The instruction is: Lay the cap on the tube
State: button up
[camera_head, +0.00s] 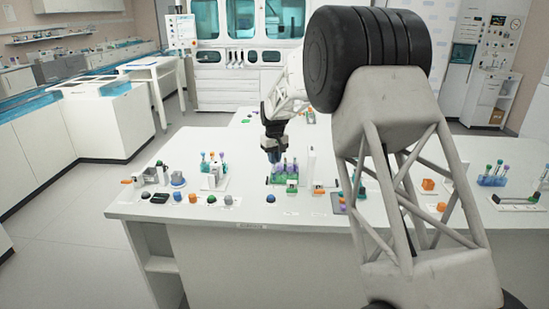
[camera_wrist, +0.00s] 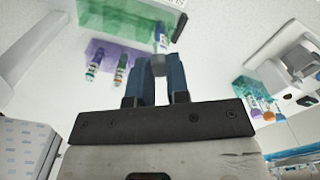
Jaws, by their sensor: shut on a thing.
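My gripper (camera_wrist: 158,72) is shut on a small grey cap (camera_wrist: 158,66), held between its blue fingertips. In the head view my gripper (camera_head: 273,156) points down just above the left part of a green tube rack (camera_head: 280,180). The head view hides the held cap.
Several loose caps lie along the table's front edge, including a green one (camera_head: 211,198) and a blue one (camera_head: 270,198). Another tube rack (camera_head: 214,178) stands left of the green rack. An orange block (camera_head: 318,189) lies to its right.

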jog(key=o, duration=0.8)
jog(key=shift+o, duration=0.2)
jog(key=shift+r, duration=3.9)
jog(key=shift+s+d, duration=0.1)
